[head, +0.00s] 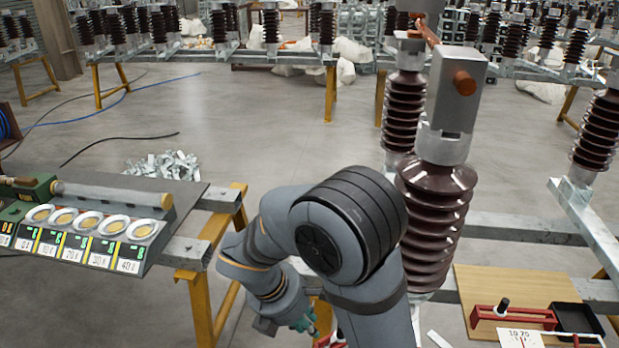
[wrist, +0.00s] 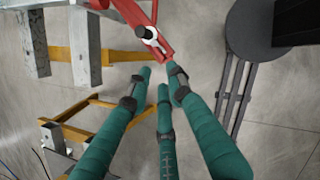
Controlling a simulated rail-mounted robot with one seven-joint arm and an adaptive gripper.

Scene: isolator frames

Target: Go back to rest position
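My gripper (head: 303,323) shows at the lower middle of the head view, low beside the insulator stand and mostly hidden by my grey arm. In the wrist view my gripper (wrist: 160,79) has three long green fingers with dark joints. Their tips lean toward each other but stay apart, with bare floor between them and nothing held. A red bar-like part (wrist: 165,46) with a white round piece lies just beyond the tips. I cannot tell whether they touch it.
A tall brown insulator (head: 437,215) stands close to the right of my arm. A wooden board (head: 475,283) with red tools is at lower right. In the wrist view a yellow trestle (wrist: 75,112) stands left. Open floor (head: 250,120) lies behind.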

